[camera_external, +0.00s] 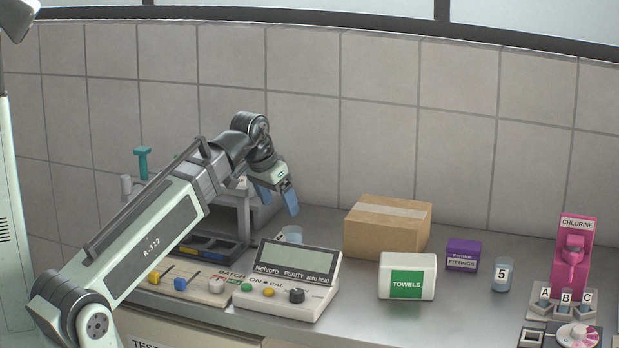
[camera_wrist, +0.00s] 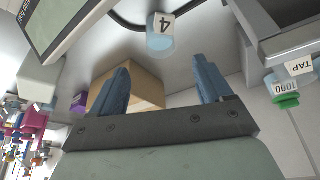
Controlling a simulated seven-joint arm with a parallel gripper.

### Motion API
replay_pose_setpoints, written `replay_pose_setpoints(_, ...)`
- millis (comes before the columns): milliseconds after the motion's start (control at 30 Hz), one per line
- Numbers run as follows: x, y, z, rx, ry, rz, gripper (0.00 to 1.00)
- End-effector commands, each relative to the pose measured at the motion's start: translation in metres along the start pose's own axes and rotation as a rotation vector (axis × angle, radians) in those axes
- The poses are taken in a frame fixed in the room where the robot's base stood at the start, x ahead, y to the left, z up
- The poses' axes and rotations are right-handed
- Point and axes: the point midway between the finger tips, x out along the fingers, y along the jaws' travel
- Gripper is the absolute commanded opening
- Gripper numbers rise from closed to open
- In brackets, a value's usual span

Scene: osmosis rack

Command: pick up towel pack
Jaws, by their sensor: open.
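The towel pack (camera_external: 407,276) is a white block with a green TOWELS label. It stands on the grey bench in the external view, in front of the cardboard box and right of the purity meter.
A cardboard box (camera_external: 388,226) stands behind the towel pack, a purple fittings box (camera_external: 463,254) and a cup marked 5 (camera_external: 502,275) to its right. The purity meter (camera_external: 287,280) is to its left. A cup marked 4 (camera_wrist: 161,31) shows near my fingers. The pink chlorine unit (camera_external: 572,256) is far right.

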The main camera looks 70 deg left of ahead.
Motion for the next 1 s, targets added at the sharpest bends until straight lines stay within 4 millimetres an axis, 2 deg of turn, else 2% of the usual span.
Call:
replay_pose_setpoints(400,0.0,0.0,0.0,0.0,0.0,0.0,0.79)
replay_pose_setpoints(633,0.0,0.0,0.0,0.0,0.0,0.0,0.99)
replay_pose_setpoints(867,0.0,0.001,0.0,0.001,0.0,0.001,1.0)
replay_pose_setpoints(1000,0.001,0.016,-0.001,0.025,0.0,0.011,1.0)
